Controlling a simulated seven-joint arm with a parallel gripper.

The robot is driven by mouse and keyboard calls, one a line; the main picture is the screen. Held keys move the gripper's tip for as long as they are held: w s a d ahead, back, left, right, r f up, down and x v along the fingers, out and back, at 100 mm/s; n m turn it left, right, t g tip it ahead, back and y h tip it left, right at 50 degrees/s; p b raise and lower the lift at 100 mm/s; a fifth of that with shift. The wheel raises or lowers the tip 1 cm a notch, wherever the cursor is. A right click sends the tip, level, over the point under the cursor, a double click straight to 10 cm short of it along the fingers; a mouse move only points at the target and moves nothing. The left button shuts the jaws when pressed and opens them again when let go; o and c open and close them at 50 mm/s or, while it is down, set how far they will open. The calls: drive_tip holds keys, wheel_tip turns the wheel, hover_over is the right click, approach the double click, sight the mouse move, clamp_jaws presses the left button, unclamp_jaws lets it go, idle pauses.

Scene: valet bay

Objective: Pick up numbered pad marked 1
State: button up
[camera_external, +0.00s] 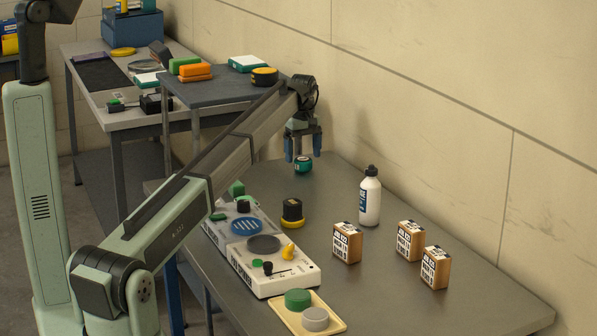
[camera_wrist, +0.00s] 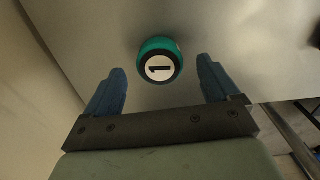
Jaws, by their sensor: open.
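The numbered pad marked 1 (camera_wrist: 160,68) is a small round teal piece with a white top bearing a black 1. In the wrist view it lies on the grey table, ahead of the fingertips and roughly midway between them. In the external view the pad (camera_external: 303,164) sits near the far end of the table, just below my gripper (camera_external: 303,150). My gripper has blue fingers, and in the wrist view its jaws (camera_wrist: 162,78) are spread open with nothing between them.
A white control box (camera_external: 290,283) with discs and knobs and a cream tray (camera_external: 335,322) lie along the table's left edge. A black and yellow piece (camera_external: 292,212), a white bottle (camera_external: 370,198) and wooden blocks (camera_external: 347,243) stand nearer the camera. A wall borders the right.

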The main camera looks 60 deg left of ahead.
wheel_tip(320, 180, down, 2)
drive_tip(key=shift+f, duration=0.2)
drive_tip(key=c, duration=1.1)
drive_tip(key=shift+c, duration=0.2)
